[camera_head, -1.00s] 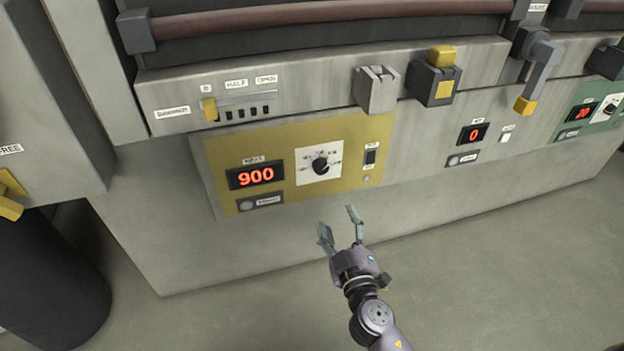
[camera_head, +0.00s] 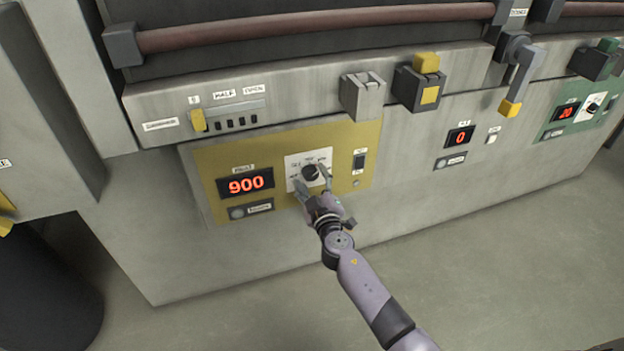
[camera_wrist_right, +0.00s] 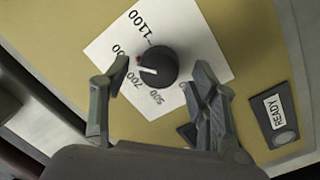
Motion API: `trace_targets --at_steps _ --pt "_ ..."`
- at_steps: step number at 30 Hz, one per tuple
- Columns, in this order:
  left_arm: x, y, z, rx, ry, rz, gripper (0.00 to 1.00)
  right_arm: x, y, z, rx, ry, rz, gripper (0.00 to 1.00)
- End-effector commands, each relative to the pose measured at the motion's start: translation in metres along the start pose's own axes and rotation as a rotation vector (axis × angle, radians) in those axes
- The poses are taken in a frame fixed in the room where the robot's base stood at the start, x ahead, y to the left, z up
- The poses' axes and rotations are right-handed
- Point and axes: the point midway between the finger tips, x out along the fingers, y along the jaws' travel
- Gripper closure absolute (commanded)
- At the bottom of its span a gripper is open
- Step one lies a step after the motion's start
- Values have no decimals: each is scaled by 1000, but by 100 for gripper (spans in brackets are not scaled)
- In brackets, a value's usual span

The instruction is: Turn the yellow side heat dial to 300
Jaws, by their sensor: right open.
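The yellow panel (camera_head: 217,158) is on the front of the grey machine, with a red display (camera_head: 246,183) reading 900. Its black heat dial (camera_head: 310,172) sits on a white scale plate. In the right wrist view the dial (camera_wrist_right: 158,66) has a white pointer line, and scale figures such as 1100, 700 and 500 show around it. My right gripper (camera_head: 312,179) is at the dial, and in the wrist view its open fingers (camera_wrist_right: 158,85) stand on either side of the knob, with gaps to it. The left gripper is not in view.
A black switch (camera_head: 360,161) is right of the dial. A slider with a yellow handle (camera_head: 198,121) is above the panel. A yellow-topped block (camera_head: 427,63) and a lever with a yellow tip (camera_head: 510,107) are farther right. A green panel (camera_head: 555,125) is at far right.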

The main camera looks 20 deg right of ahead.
Motion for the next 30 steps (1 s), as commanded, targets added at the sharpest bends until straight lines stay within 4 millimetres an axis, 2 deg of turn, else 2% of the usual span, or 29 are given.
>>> trace_targets --at_steps 4,12,30 --pt "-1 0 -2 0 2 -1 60 7 0 0 0 0 0 45" --pt "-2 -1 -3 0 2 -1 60 7 0 0 0 0 0 45" --pt "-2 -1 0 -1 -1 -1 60 7 0 0 0 0 0 85"
